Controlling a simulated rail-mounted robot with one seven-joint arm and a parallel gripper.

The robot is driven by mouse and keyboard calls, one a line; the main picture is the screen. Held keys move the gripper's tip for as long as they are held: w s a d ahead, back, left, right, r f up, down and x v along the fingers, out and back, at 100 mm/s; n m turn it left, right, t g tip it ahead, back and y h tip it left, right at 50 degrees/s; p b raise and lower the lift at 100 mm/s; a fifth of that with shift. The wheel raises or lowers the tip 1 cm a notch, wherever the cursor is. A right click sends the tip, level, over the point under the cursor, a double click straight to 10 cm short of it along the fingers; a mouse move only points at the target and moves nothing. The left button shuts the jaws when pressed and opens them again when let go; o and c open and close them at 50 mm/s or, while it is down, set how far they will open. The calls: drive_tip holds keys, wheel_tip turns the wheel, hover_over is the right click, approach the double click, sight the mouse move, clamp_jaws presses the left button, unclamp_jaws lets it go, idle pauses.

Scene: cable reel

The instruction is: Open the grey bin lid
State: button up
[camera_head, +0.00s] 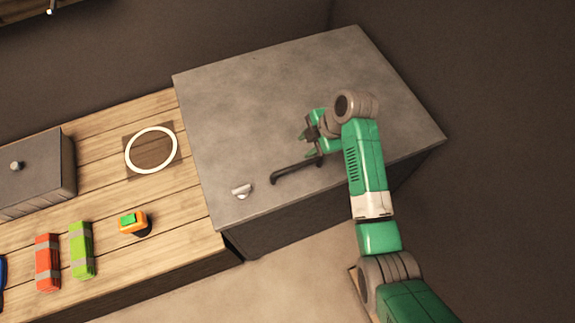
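The grey bin lid (235,105) is a broad, flat, mottled grey top on a large dark box at the centre. It looks shut and lies level on the box. A black bar handle (290,175) sits near its front edge. My gripper (306,142) is over the lid, just behind the right end of the handle, with its green fingers apart. No object shows between them. Whether a finger touches the handle cannot be told from this view. My arm covers the right part of the lid's front edge.
A small pale half-round piece (241,191) sits on the lid left of the handle. Left, a wooden table (105,115) bears a white ring (151,150), a knobbed grey box (40,170), an orange block (47,262), a green block (82,250) and an orange-and-green item (133,223).

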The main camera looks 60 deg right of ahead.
sight(299, 165)
drive_tip(key=shift+n+y, duration=0.3)
drive_tip(key=shift+y, duration=0.1)
drive_tip(key=f, duration=0.3)
drive_tip(key=a+f, duration=0.1)
drive_tip(key=f, duration=0.5)
drive_tip(key=shift+w+a+f+b, duration=0.2)
drive_tip(key=shift+w+f+b, duration=0.1)
drive_tip(key=shift+w, duration=0.05)
clamp_jaws()
